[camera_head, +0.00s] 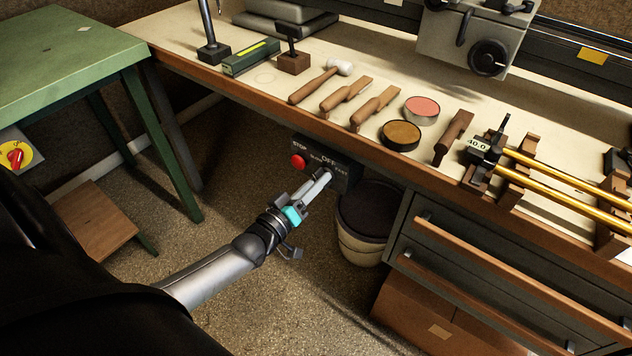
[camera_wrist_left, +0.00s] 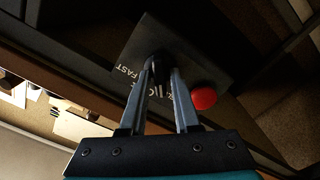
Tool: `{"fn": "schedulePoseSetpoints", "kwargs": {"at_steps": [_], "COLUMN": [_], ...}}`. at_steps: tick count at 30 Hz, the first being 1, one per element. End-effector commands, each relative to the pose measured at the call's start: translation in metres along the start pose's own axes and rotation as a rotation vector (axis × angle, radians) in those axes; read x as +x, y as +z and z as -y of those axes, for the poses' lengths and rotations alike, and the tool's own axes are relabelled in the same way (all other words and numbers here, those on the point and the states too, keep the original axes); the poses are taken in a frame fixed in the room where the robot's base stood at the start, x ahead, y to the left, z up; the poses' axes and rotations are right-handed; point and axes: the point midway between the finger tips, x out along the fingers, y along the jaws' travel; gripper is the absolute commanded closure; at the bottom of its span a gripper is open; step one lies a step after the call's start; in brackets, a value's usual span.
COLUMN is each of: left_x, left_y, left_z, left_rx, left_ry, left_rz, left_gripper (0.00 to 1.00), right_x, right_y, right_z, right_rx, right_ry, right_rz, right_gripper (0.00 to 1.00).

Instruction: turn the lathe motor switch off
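The motor switch is a dark box (camera_head: 345,160) under the front edge of the bench, with a red STOP button (camera_head: 298,162) and white lettering that includes OFF and FAST. In the left wrist view the box face (camera_wrist_left: 205,60) is tilted, with the red button (camera_wrist_left: 204,97) to the right of the fingers. My left gripper (camera_head: 325,177) reaches the box front. In the wrist view its two fingertips (camera_wrist_left: 162,70) stand on either side of a black knob (camera_wrist_left: 159,66), which fills the gap between them. The knob's pointer direction is hidden. My right gripper is not in view.
The bench top (camera_head: 185,32) above holds mallets, tins and brass tubes. A bucket (camera_head: 362,245) stands below and right of the box, beside drawers (camera_head: 480,270). A green table (camera_head: 60,60) is at left.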

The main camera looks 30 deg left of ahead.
Motion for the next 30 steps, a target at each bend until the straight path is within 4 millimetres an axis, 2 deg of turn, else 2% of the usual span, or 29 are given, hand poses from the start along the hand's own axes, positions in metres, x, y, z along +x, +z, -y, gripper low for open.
{"fn": "schedulePoseSetpoints", "kwargs": {"at_steps": [1,6,8,24,30], "left_x": [0.0,0.0,0.0,0.0,0.0], "left_y": [0.0,0.0,0.0,0.0,-0.001], "left_z": [0.0,0.0,0.0,0.0,-0.001], "left_rx": [0.0,0.0,0.0,0.017,0.098], "left_ry": [0.0,0.0,0.0,0.0,-0.001], "left_rz": [0.0,0.0,0.0,0.0,-0.001], "left_gripper": [0.76,0.95,1.0,1.0,1.0], "right_x": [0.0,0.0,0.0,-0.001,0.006], "right_y": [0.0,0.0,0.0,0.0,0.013], "right_z": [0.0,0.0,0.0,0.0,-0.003], "right_rx": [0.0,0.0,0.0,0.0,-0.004], "right_ry": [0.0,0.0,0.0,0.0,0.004], "right_rz": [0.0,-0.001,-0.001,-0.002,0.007], "right_gripper": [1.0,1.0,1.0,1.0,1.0]}}
